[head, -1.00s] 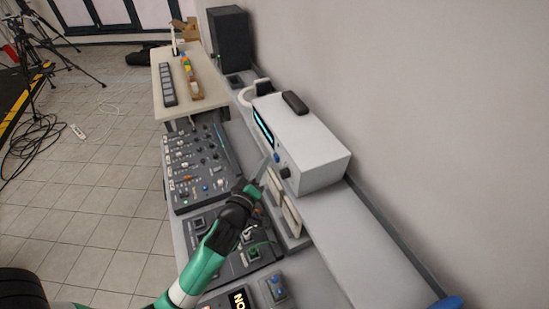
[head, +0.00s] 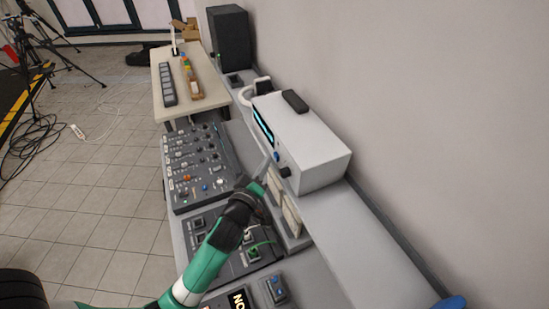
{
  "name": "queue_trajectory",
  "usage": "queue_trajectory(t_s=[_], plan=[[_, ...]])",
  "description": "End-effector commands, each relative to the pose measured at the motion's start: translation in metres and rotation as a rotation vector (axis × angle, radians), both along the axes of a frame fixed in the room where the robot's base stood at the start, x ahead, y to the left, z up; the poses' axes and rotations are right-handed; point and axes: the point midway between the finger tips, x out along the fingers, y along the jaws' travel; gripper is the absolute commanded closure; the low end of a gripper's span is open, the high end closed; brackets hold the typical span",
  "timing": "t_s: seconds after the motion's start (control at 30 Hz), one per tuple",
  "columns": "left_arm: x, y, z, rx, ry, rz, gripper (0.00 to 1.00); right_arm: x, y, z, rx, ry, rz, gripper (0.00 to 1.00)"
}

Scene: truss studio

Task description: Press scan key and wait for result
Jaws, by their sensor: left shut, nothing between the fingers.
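A white box-shaped device (head: 310,150) stands on the desk against the wall. Its front panel has a dark screen with a cyan glow (head: 263,126), a blue button (head: 277,157) and a dark knob (head: 285,172). I cannot read any result on the screen or any key label. My left gripper (head: 267,163) is shut and empty, its thin fingers pointing up towards the device front just left of the blue button and knob. I cannot tell whether the fingertips touch the panel. My right gripper is not in view.
A mixer panel (head: 195,165) and a switch panel (head: 205,222) lie left of the gripper. Pale upright plates (head: 291,215) stand right of it. A black object (head: 295,101) rests on the device. A beige shelf (head: 207,90) and dark speaker (head: 229,38) are behind.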

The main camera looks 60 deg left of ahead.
Motion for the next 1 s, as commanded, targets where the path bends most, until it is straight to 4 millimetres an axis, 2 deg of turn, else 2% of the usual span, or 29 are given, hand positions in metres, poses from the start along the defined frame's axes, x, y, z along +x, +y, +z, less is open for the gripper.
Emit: queue_trajectory(t_s=[1.0], plan=[[0.0072,-0.0009,0.0001,0.0,0.0,-0.001,1.0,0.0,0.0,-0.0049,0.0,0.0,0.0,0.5]])
